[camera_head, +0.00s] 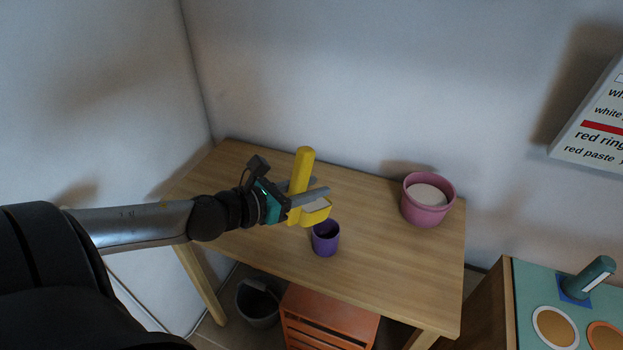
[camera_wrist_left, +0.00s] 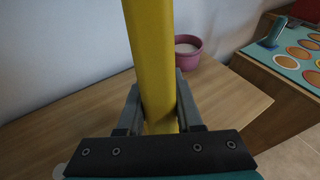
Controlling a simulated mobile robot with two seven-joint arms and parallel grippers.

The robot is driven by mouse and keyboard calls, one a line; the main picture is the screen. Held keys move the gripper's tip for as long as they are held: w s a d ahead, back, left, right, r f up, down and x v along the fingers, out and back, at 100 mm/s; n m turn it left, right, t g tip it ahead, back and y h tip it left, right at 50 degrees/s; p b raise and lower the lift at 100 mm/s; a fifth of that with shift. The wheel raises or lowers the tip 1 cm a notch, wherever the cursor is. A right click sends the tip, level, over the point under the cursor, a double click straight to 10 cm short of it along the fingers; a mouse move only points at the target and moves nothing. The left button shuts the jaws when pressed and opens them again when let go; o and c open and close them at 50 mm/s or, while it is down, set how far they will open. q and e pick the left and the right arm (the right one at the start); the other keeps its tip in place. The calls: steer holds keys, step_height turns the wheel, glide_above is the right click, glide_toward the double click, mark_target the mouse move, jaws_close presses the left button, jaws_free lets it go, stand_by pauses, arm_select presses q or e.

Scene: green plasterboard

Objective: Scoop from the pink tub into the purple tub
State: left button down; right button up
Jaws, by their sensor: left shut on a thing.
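My left gripper (camera_head: 305,190) is shut on the handle of a yellow scoop (camera_head: 304,165). The handle stands up above the fingers, and the scoop's head is below them with a pale white surface showing in it. The scoop's head is just above and behind the purple tub (camera_head: 326,245), partly over its rim in the picture. The purple tub's inside looks dark. The pink tub (camera_head: 427,204) stands at the table's right end and holds white material. In the left wrist view the yellow handle (camera_wrist_left: 152,60) runs between the fingers, with the pink tub (camera_wrist_left: 188,48) behind. My right gripper is out of view.
The wooden table (camera_head: 385,260) is clear between the tubs. An orange crate (camera_head: 325,320) and a dark bucket (camera_head: 258,303) are below it. A teal-topped cabinet (camera_head: 530,285) stands to the right. A lettered sign (camera_head: 600,120) hangs on the wall.

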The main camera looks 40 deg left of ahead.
mark_target(319, 200)
arm_select(q)
steer(key=f+g+b, duration=0.1)
steer(key=f+b, duration=0.1)
steer(key=w+f+g+b, duration=0.1)
steer(key=f+b, duration=0.1)
steer(key=shift+d+y, duration=0.2)
steer(key=shift+y, duration=0.1)
steer(key=shift+w+f+g+b, duration=0.3)
steer(key=shift+f+b, duration=0.3)
steer(key=shift+b, duration=0.35)
steer(key=shift+s+r, duration=0.1)
steer(key=shift+s+d+f, duration=0.1)
steer(key=shift+f, duration=0.25)
steer(key=shift+w+r+g, duration=0.2)
steer(key=shift+w+g, duration=0.1)
steer(key=shift+w, duration=0.1)
steer(key=shift+g, duration=0.3)
